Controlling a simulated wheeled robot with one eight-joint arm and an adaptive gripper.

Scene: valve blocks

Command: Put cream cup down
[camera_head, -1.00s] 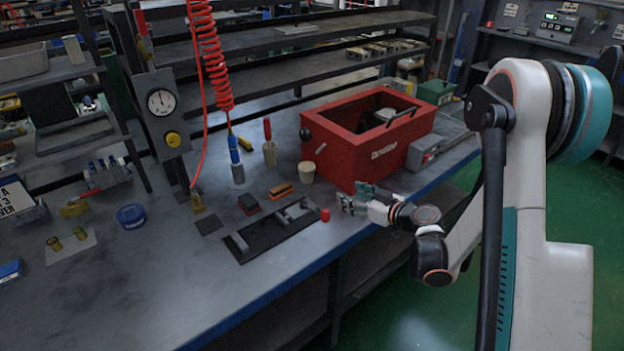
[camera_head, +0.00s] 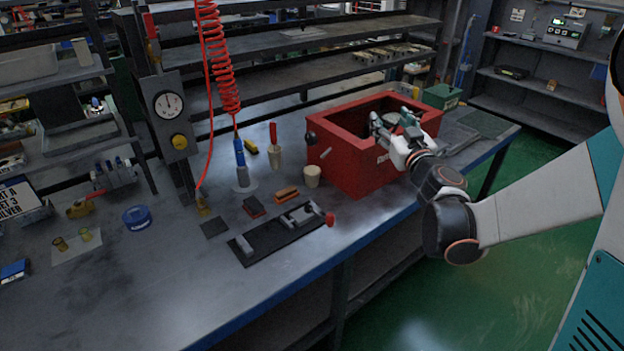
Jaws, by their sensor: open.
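A small cream cup (camera_head: 312,176) stands upright on the workbench, just left of the red box's near left corner. Another cream cup (camera_head: 276,157) stands farther back, with a red-handled tool upright in it.
A dark fixture plate (camera_head: 280,233) with a red knob (camera_head: 330,220) lies near the bench's front edge. Orange and dark blocks lie behind it. A blue tin (camera_head: 137,217) and a gauge post (camera_head: 170,115) stand left. The front left bench is mostly clear.

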